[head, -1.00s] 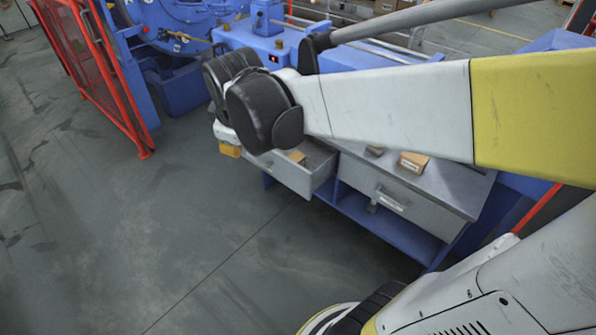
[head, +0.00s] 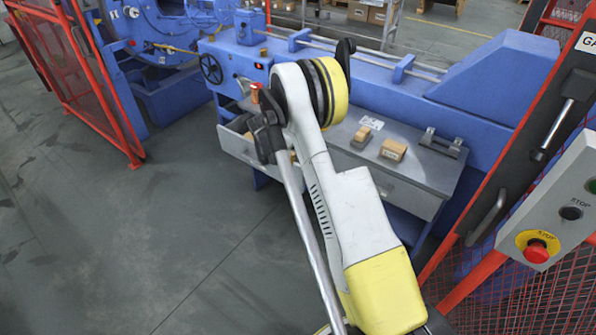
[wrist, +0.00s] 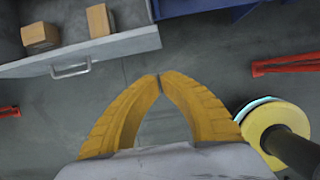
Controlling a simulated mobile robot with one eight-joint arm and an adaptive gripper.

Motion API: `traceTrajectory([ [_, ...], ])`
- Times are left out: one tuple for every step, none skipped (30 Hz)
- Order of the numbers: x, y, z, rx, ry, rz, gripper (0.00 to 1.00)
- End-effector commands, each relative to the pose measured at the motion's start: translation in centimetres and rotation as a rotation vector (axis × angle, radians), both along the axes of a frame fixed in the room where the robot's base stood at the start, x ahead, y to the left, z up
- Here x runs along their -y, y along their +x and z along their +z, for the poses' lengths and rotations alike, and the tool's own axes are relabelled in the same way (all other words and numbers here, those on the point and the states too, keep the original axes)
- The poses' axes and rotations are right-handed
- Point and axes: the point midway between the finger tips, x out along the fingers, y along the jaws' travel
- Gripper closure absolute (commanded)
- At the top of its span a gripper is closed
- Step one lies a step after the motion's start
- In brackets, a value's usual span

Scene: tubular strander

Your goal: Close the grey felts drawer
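The grey drawer (head: 236,147) stands pulled out at the left end of the grey bench in the head view. In the wrist view its front panel (wrist: 120,46) and bar handle (wrist: 71,69) are at the upper left. In the head view my arm hides the gripper and part of the drawer.
A red mesh fence (head: 90,90) is at the left. A control panel (head: 560,215) is at the right. Open floor (head: 190,220) lies in front.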

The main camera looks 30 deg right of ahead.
Motion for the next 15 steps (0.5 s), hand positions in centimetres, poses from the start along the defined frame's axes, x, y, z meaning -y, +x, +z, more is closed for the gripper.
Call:
traceTrajectory([
  [0.2,0.1,-0.6,-0.001,0.000,0.001,1.00],
  [0.3,0.1,-0.9,-0.001,0.000,0.001,1.00],
  [0.4,0.1,-1.4,-0.001,0.000,0.001,1.00],
  [0.6,0.2,-1.8,-0.001,0.000,0.000,1.00],
  [0.8,0.3,-2.4,0.000,0.000,0.000,1.00],
  [1.0,0.4,-3.1,0.000,0.000,-0.001,1.00],
  [1.3,0.4,-3.7,0.000,0.000,-0.001,1.00],
  [1.5,0.5,-4.4,0.001,0.000,-0.002,1.00],
  [1.8,0.6,-5.2,0.001,0.000,-0.002,1.00],
  [2.1,0.7,-5.8,0.001,0.000,-0.002,1.00],
  [2.3,0.8,-6.4,0.000,0.000,-0.001,1.00],
  [2.6,0.9,-7.3,0.000,0.000,-0.001,1.00],
  [2.8,1.0,-7.8,0.000,0.000,-0.001,1.00],
  [3.0,1.1,-8.4,0.001,0.000,-0.002,1.00],
  [3.3,1.2,-9.1,0.002,0.001,-0.001,1.00],
])
